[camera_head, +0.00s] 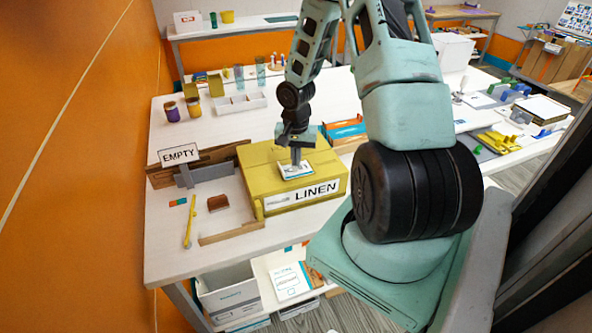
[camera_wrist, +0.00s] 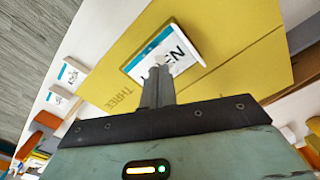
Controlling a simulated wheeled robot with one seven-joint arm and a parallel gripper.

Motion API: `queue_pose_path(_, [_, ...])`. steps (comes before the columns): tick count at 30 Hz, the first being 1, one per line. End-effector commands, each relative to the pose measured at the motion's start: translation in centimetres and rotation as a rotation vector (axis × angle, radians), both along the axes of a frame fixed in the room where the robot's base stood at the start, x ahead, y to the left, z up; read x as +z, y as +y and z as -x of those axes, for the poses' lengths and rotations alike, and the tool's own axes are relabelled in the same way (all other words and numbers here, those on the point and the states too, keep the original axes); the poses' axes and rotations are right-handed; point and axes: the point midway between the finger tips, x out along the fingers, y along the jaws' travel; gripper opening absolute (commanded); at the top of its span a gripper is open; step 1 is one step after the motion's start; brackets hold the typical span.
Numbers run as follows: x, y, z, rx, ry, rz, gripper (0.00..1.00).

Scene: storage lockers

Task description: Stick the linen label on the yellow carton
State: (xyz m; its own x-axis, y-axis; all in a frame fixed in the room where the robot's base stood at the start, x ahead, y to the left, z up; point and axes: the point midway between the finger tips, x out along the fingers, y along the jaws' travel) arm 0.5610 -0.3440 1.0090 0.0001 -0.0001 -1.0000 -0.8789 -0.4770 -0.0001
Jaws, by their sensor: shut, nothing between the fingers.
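The yellow carton (camera_head: 262,165) stands on the white table, and its top shows in the wrist view (camera_wrist: 225,30). A white strip reading LINEN (camera_head: 307,195) is on its front side. A small white label with a blue edge (camera_head: 292,174) lies on the carton's top; in the wrist view the label (camera_wrist: 175,44) shows letters ending in N, partly hidden by my fingers. My gripper (camera_head: 296,163) points down at this label, shut with nothing between its fingers. The fingertips (camera_wrist: 160,68) are over or against the label; I cannot tell if they touch.
An EMPTY sign (camera_head: 179,154) and a low wooden frame (camera_head: 232,233) are left of the carton. A yellow stick (camera_head: 189,222) and brown block (camera_head: 217,202) lie nearby. A white divided tray (camera_head: 240,103) and jars stand behind. An orange wall closes the left.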

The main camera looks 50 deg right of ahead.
Motion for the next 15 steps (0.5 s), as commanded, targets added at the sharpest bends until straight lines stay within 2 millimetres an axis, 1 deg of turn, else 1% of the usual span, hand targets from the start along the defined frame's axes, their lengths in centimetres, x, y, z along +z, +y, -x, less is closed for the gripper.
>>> queue_pose_path(15, [-0.71,0.00,0.00,0.000,0.000,0.000,0.00])
